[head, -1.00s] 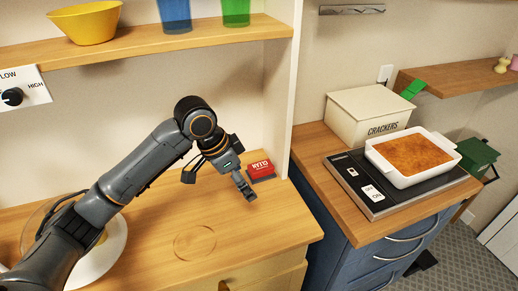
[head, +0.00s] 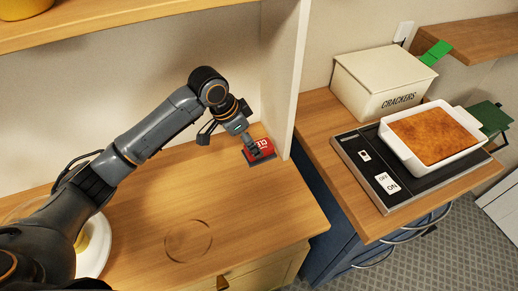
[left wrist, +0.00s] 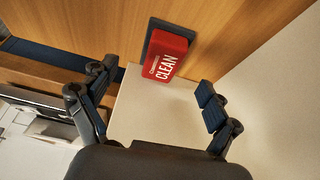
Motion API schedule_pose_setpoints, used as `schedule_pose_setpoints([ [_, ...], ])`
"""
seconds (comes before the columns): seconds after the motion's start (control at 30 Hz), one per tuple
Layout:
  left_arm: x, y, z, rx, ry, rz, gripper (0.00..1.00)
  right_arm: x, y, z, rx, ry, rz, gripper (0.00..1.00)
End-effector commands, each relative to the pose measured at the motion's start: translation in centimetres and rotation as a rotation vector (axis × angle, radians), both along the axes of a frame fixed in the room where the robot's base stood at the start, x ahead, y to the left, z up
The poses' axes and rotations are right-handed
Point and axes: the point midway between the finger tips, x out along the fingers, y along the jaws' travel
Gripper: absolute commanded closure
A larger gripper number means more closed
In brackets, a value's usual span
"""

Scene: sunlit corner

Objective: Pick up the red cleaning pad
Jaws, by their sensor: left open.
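The red cleaning pad (head: 263,147), a red block with white lettering on a dark grey base, lies on the wooden counter by the white side panel. In the left wrist view the red pad (left wrist: 167,55) reads "CLEAN" and sits beyond the fingertips, between them from side to side. My left gripper (left wrist: 152,84) is open and empty, its two dark fingers spread wide. In the head view my left gripper (head: 251,150) is close to the pad and covers part of it. My right gripper is not in view.
The white side panel (head: 285,85) rises right beside the pad. A cracker box (head: 385,80) and a white baking dish (head: 440,150) on a black scale stand on the counter to the right. A round ring mark (head: 188,241) is on the clear wooden counter (head: 240,205).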

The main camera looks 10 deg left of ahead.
Motion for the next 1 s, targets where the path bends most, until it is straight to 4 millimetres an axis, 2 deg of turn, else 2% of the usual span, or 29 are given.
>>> schedule_pose_setpoints([
  [0.23, 0.7, -0.8, -1.5, 0.000, 0.001, 0.000, 0.11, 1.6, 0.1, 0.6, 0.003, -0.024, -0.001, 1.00],
  [0.5, 2.0, -2.1, -4.7, 0.000, 0.001, 0.000, 0.11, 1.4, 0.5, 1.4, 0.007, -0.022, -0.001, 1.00],
  [0.8, 2.2, -2.2, -5.3, 0.001, -0.001, -0.001, 0.11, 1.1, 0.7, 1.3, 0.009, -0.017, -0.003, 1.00],
  [0.87, 2.2, -2.2, -5.3, 0.001, -0.001, -0.001, 0.21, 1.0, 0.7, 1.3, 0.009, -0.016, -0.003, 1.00],
  [1.0, 2.2, -2.2, -5.2, 0.001, -0.001, -0.001, 0.50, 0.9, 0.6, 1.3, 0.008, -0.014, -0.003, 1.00],
])
